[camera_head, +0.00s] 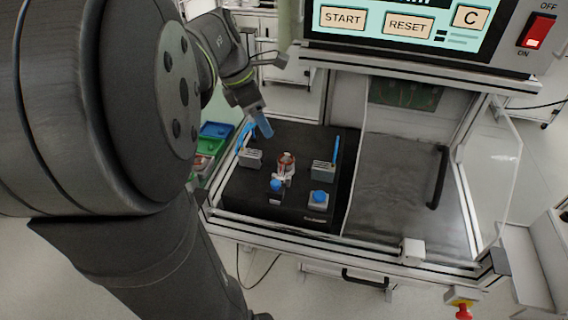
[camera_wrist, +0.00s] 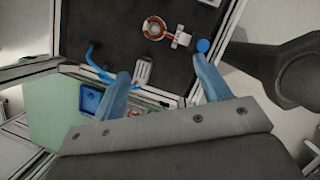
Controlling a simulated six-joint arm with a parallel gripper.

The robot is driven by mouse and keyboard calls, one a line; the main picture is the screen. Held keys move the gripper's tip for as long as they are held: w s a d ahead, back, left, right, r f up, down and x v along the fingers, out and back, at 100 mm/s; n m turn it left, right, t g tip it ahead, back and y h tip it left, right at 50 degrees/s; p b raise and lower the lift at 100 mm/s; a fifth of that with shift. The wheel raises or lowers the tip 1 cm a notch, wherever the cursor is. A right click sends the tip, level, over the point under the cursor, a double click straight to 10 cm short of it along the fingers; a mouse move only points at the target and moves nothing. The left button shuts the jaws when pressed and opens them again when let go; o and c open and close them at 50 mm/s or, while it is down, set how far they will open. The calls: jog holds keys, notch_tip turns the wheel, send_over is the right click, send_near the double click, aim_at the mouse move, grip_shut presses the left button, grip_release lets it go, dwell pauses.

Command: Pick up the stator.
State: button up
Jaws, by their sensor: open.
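The stator (camera_head: 286,163) is a small ring with copper-coloured windings. It sits upright on a white holder on the black mat (camera_head: 245,205). In the wrist view the stator (camera_wrist: 154,28) shows as an orange-white ring near the top, beyond the fingertips. My gripper (camera_head: 263,125) has blue fingers and is above the back left part of the mat, apart from the stator. In the wrist view my gripper (camera_wrist: 160,82) is open, with nothing held between its fingers.
Grey clamp blocks stand left (camera_head: 250,158) and right (camera_head: 323,170) of the stator. Blue-topped parts (camera_head: 276,187) and (camera_head: 318,198) stand in front. Coloured bins (camera_head: 214,131) lie left of the mat. A machine with a control panel (camera_head: 405,25) rises behind; a clear door (camera_head: 490,170) stands right.

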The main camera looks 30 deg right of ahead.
jog(key=n, duration=0.1)
send_near(283, 157)
notch_tip(283, 157, down, 3)
jog(key=s, duration=0.3)
jog(key=shift+h, duration=0.3)
jog(key=shift+w+d+x, duration=0.1)
jog(key=shift+w+x, duration=0.15)
jog(key=shift+x, duration=1)
jog(key=shift+w+d+x, duration=0.15)
jog(key=shift+w+x, duration=0.05)
jog(key=shift+x, duration=1.05)
jog(key=shift+r, duration=0.1)
jog(key=c, duration=1.1)
jog(key=shift+c, duration=0.2)
